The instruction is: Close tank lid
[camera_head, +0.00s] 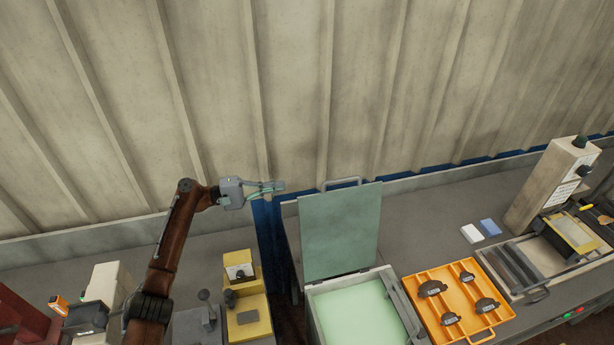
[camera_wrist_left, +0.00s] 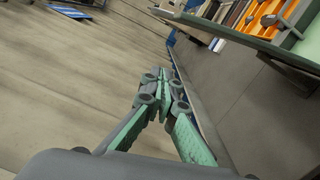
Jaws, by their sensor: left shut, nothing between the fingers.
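The tank (camera_head: 312,305) stands at the bottom centre of the head view, with pale green liquid inside. Its green lid (camera_head: 340,232) stands raised, nearly upright at the tank's back edge, with a handle (camera_head: 342,182) on its top edge. My left gripper (camera_head: 280,186) is shut and empty, up and to the left of the lid, apart from it, near the wall. In the left wrist view its fingers (camera_wrist_left: 165,95) meet with nothing between them. The lid's edge (camera_wrist_left: 225,30) shows at the upper right there. My right gripper is in neither view.
An orange tray (camera_head: 408,287) with several dark brake shoes sits right of the tank. Blue and white blocks (camera_head: 489,227) lie behind it. A pale upright machine (camera_head: 550,185) stands at the far right. Yellow fixtures (camera_head: 247,310) stand on the left bench. The corrugated wall closes the back.

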